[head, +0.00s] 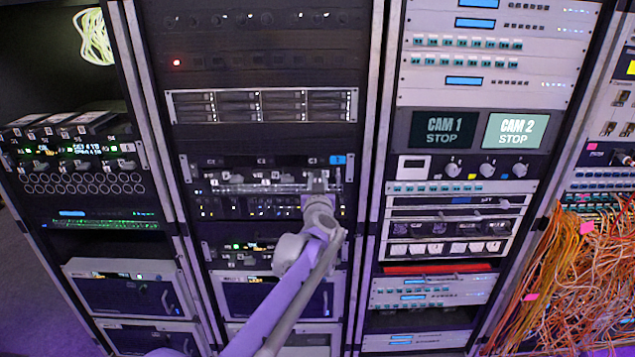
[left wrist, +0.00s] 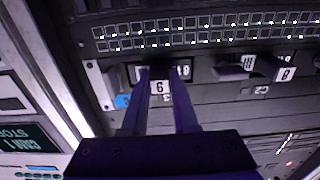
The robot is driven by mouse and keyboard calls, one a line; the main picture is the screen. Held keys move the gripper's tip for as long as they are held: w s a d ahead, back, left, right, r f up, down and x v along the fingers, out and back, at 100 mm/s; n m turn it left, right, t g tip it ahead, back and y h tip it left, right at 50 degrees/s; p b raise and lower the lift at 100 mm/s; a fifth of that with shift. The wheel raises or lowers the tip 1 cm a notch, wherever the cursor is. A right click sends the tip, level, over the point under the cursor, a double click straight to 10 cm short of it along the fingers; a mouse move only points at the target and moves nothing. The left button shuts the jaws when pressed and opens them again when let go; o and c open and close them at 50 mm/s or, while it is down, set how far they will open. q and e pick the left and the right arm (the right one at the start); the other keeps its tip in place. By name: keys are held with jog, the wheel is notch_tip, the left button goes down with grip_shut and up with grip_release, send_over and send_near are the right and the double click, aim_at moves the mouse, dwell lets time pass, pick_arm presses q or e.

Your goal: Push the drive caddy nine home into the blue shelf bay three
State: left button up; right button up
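My left gripper (head: 320,182) is at the right end of the middle rack's caddy shelf, below a blue tag (head: 338,160). In the left wrist view its two fingers (left wrist: 161,75) lie close along both sides of a small caddy front with a white number label, the drive caddy nine (left wrist: 159,88). The gripper looks shut on it. The caddy is at the shelf opening; how deep it sits is hidden by the fingers. The blue tag of bay three (left wrist: 122,101) is beside it in the left wrist view. My right gripper is not in view.
Other labelled caddies (left wrist: 283,72) stick out of the same shelf. Rack posts (head: 370,150) stand right of the arm. Orange cables (head: 565,270) hang at far right.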

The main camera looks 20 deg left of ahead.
pick_arm(q)
jog(key=o, duration=0.5)
jog(key=shift+o, duration=0.2)
jog(key=b+v, duration=0.1)
jog(key=v, duration=1)
jog(key=shift+w, duration=0.1)
